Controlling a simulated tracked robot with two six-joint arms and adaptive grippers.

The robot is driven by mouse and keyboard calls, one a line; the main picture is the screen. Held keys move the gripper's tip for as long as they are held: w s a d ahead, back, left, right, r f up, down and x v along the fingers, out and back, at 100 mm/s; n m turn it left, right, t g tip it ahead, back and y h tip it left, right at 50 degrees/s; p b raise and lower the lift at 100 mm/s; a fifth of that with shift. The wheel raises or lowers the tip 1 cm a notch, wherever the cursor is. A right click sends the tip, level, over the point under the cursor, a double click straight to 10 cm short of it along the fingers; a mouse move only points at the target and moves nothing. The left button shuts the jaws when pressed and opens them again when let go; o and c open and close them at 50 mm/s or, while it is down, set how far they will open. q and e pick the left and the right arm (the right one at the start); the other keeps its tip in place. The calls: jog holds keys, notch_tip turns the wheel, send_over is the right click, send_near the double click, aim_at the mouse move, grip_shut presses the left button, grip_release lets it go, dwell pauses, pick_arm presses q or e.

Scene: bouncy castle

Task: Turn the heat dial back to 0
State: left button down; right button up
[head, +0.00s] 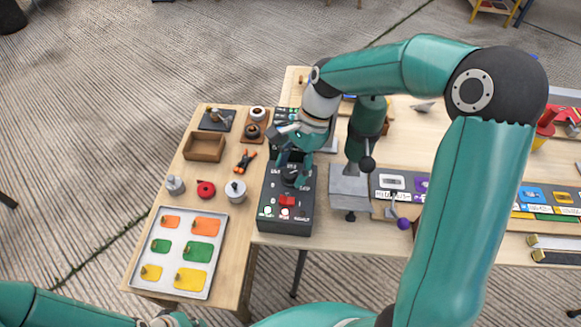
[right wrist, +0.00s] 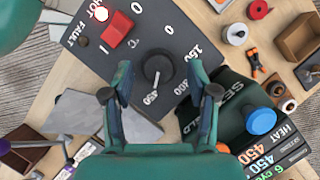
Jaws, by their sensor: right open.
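The heat dial (right wrist: 158,70), a round black knob, sits on a dark control box (right wrist: 95,60). The box (head: 287,222) shows in the head view, with the dial (head: 291,178) partly under my right gripper (head: 290,165). My right gripper is open, its two fingers (right wrist: 160,78) on either side of the dial. I cannot tell whether they touch it. Only part of my left arm shows at the bottom left of the head view; its fingers are out of frame.
A red switch (head: 287,201) is on the same box. A grey metal block (head: 349,186) stands right of it. A tray of coloured pieces (head: 153,251), a wooden box (head: 205,147), a metal pot (head: 236,192) and a red ring (head: 206,189) lie to the left.

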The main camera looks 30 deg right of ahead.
grip_shut()
jog(key=shift+a, duration=0.1)
jog(key=shift+w, duration=0.1)
dwell(0.8)
jog(key=shift+r+n+p, duration=0.1)
jog(key=shift+n+p, duration=0.2)
